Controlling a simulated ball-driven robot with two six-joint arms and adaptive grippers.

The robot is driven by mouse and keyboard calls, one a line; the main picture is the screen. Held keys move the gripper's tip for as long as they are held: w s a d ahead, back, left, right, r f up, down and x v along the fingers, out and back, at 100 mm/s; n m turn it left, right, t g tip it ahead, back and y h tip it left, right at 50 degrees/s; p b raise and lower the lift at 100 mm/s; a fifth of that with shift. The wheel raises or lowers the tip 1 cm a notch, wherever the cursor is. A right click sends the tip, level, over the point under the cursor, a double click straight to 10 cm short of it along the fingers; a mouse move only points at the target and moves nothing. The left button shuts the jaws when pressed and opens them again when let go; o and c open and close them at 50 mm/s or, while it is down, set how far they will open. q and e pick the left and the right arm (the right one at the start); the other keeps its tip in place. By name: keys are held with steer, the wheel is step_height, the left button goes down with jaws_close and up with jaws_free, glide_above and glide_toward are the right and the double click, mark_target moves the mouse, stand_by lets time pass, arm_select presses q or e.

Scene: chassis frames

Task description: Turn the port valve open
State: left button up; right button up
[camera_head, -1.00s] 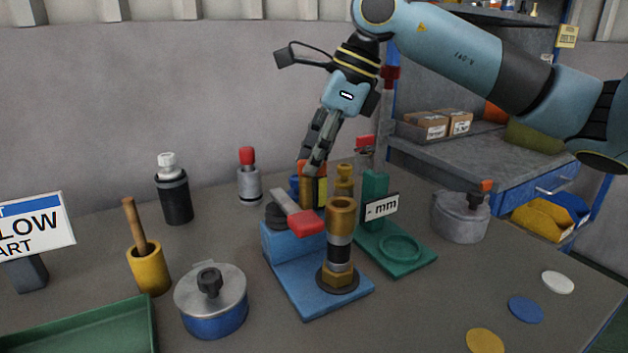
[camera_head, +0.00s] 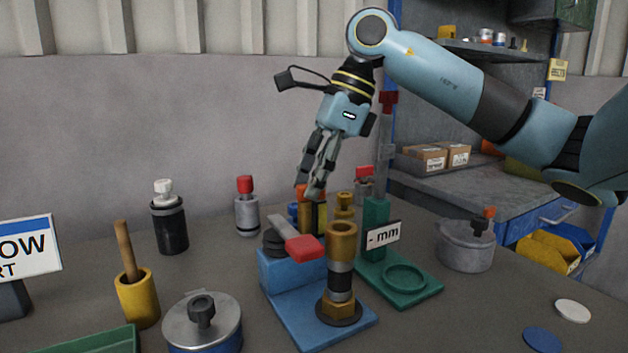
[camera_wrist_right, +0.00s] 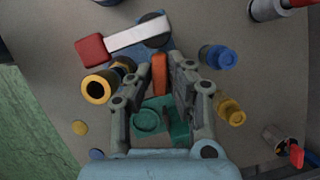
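The valve has a blue base (camera_head: 318,312), an upright brass and black pipe (camera_head: 341,275) and a lever with a grey arm and red end (camera_head: 300,242). In the right wrist view the lever's red end (camera_wrist_right: 91,50) points left from a dark pivot (camera_wrist_right: 152,30), and the brass pipe mouth (camera_wrist_right: 97,89) lies below it. My right gripper (camera_head: 314,190) points down behind the lever, apart from it. In the wrist view its fingers (camera_wrist_right: 156,72) are spread, with an orange piece (camera_wrist_right: 159,75) showing in the gap; I cannot tell whether they touch it. My left gripper is not in view.
A green stand (camera_head: 405,285) marked "- mm" stands right of the valve. Brass and blue fittings (camera_head: 344,206) crowd behind it. A lidded pot (camera_head: 203,325), a yellow cup (camera_head: 138,298) and a black bottle (camera_head: 170,228) stand left. A grey pot (camera_head: 466,245) stands right.

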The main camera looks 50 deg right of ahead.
steer(key=o, duration=0.4)
steer(key=v, duration=1.2)
